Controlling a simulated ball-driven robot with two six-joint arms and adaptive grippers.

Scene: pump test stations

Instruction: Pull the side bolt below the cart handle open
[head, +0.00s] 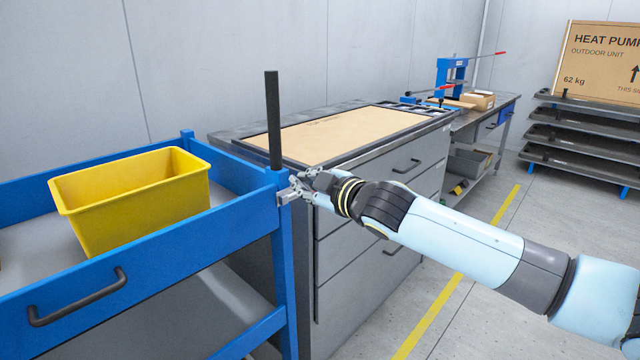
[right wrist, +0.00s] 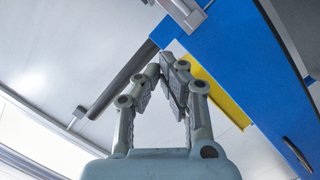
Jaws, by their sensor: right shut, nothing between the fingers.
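The side bolt (head: 287,196) is a small grey metal piece on the side of the blue cart's (head: 284,250) corner post, below the dark handle bar (head: 273,120). My right gripper (head: 304,183) is just right of it, fingers closed and empty. The fingers partly hide the bolt, and I cannot tell whether they touch it. In the right wrist view the closed fingertips (right wrist: 169,64) lie below the silver bolt (right wrist: 186,12) on the blue frame, with a gap in the picture. The bolt's position is hard to read. My left gripper is not in view.
A yellow bin (head: 135,200) stands on the cart's top tray. A dark pull handle (head: 78,297) is on the cart's front. A grey drawer workbench (head: 380,230) stands close behind my right gripper. The floor (head: 520,270) at the right is open, with a yellow line.

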